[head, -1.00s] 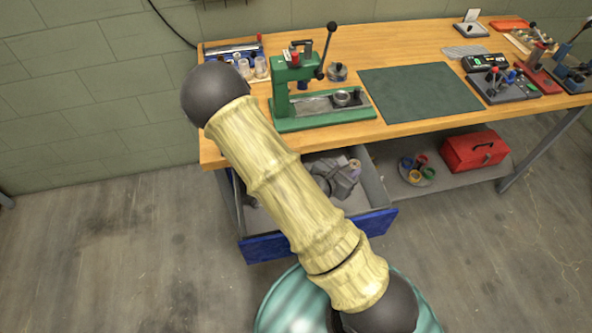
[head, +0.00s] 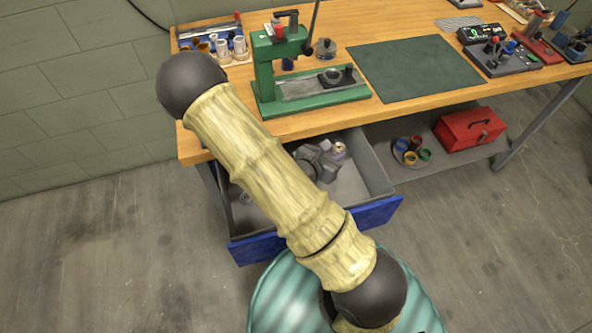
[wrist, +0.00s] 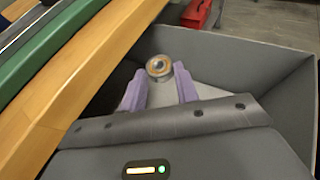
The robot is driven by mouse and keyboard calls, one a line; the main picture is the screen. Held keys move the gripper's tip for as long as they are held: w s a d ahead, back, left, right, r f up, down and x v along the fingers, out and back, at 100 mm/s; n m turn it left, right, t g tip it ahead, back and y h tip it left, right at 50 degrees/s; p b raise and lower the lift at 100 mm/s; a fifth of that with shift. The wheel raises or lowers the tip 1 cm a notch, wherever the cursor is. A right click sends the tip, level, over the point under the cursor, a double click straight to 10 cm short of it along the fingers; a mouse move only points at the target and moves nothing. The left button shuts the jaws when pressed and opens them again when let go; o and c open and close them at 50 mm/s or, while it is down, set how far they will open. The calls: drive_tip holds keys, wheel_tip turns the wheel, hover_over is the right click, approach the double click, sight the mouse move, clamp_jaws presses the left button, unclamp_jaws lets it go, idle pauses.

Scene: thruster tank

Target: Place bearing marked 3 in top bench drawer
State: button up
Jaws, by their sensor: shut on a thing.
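The bench drawer (head: 365,216), with a blue front and grey walls, stands pulled out under the left end of the wooden bench. My gripper (wrist: 160,80) is over the drawer, its purple fingers shut on a small round metal bearing (wrist: 158,67). The bearing shows at the fingertips, with the pale drawer floor behind it. In the head view the bearing (head: 340,150) shows beside my grey gripper, within the drawer's outline. No number is readable on it. I cannot tell whether it touches the drawer floor. My arm covers part of the drawer.
A small ring-like part (head: 245,198) lies in the drawer's left side. A green press (head: 300,85) stands on the bench (head: 385,25) above, near a dark green mat (head: 415,67). A red toolbox (head: 468,130) and coloured rings (head: 410,152) are on the lower shelf.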

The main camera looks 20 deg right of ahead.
wheel_tip(320, 180, down, 14)
drive_tip(key=shift+r+b, duration=0.1)
drive_tip(key=shift+b, duration=0.55)
drive_tip(key=shift+w, duration=0.1)
drive_tip(key=shift+w+r, duration=0.1)
drive_tip(key=shift+w, duration=0.25)
drive_tip(key=w, duration=0.3)
drive_tip(key=shift+w+f, duration=0.1)
drive_tip(key=shift+f, duration=0.55)
drive_tip(key=shift+f, duration=0.1)
drive_tip(key=o, duration=1.1)
